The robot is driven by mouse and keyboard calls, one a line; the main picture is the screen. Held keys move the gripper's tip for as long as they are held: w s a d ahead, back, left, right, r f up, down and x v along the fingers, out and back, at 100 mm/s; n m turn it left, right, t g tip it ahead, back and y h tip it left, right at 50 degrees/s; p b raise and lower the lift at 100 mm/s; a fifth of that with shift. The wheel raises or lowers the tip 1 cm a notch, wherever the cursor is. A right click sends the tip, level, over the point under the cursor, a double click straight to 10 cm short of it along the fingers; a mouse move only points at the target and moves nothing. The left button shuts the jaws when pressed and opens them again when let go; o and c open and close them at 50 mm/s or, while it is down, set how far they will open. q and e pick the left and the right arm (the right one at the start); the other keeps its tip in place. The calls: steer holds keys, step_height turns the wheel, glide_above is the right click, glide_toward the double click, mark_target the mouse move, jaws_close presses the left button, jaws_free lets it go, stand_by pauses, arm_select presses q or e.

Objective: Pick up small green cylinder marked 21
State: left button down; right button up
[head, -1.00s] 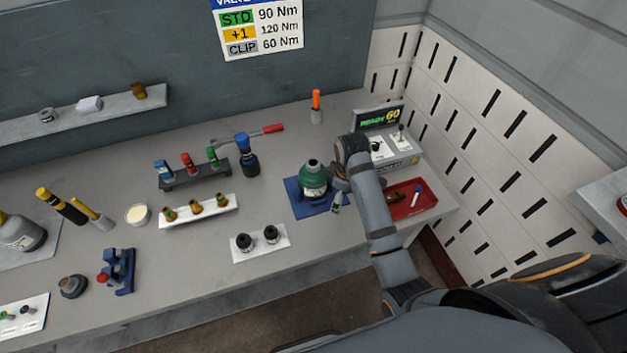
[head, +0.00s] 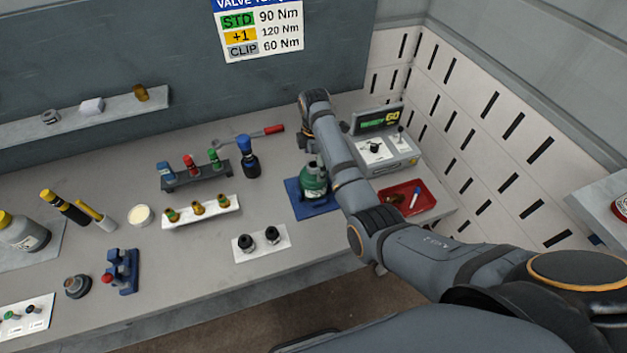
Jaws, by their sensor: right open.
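A small green cylinder (head: 313,180) with a rounded shoulder and a pale label stands upright on a blue mat (head: 299,207) right of the table's middle. The number on its label is too small to read. My right arm crosses in front of its right side and hides part of it. My right gripper (head: 304,146) hangs above and behind the cylinder, apart from it as far as I can see. It is open and holds nothing that I can see. My left gripper is out of view.
Right of my arm are a grey torque tester (head: 397,160) and a red tray (head: 428,195). A red-handled wrench (head: 273,129) lies behind.

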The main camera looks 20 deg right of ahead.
mark_target(312, 190)
steer(key=shift+s+f+p, duration=0.15)
steer(key=shift+p, duration=0.15)
steer(key=f+p, duration=0.1)
steer(key=f, duration=0.1)
steer(key=f+p, duration=0.1)
steer(key=f, duration=0.1)
steer(key=shift+s+a, duration=0.2)
steer(key=shift+f, duration=0.45)
steer(key=c, duration=1.5)
steer(key=shift+w+r, duration=0.15)
steer(key=shift+w, duration=0.05)
steer(key=shift+c, duration=0.9)
